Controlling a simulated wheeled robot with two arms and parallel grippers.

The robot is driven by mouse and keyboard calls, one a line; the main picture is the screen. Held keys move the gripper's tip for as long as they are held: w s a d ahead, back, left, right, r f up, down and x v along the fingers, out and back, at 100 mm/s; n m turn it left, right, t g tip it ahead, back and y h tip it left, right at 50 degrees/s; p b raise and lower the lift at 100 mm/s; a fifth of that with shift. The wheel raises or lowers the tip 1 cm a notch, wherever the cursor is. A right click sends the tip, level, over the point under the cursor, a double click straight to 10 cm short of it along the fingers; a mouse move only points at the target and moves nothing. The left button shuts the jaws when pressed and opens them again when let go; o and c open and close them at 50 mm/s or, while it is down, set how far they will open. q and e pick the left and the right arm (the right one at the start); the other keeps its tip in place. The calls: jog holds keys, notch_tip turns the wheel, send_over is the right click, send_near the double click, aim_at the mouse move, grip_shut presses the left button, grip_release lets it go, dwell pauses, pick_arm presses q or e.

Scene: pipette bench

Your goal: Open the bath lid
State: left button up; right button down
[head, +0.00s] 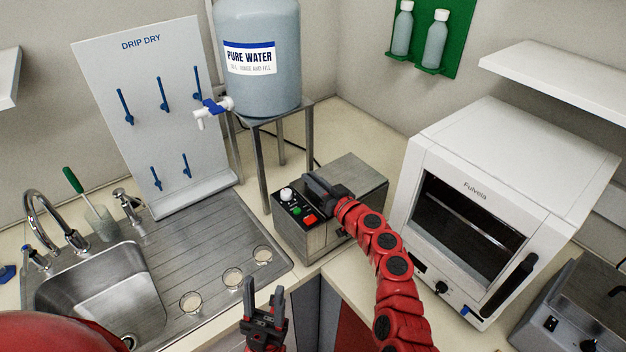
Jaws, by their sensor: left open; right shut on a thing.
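The bath (366,178) is a steel box in the middle of the head view, with a white dial, a green button and a red switch on its front. Its lid lies flat on top, as far as I can see. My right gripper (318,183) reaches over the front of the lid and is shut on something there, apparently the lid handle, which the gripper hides. My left gripper (263,296) is open and empty, low in front of the counter, apart from the bath.
A white Fulvels oven (520,150) stands close to the bath's right. The PURE WATER tank (258,85) on its metal stand is behind and left. The sink (100,290) and drainboard with several glass dishes lie left. A wall shelf (560,75) is upper right.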

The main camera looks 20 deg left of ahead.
aim_at(330, 181)
dwell(0.3)
jog(key=shift+w+d+r+m+p, duration=0.15)
jog(key=shift+r+m+p, duration=0.15)
jog(key=shift+r+m, duration=0.35)
jog(key=w+d+r+m, duration=0.3)
jog(key=r+m, duration=0.3)
jog(key=r, duration=0.3)
jog(key=shift+w+d+r+b, duration=0.2)
jog(key=shift+w+b, duration=0.1)
jog(key=shift+w, duration=0.45)
jog(key=c, duration=0.9)
grip_release()
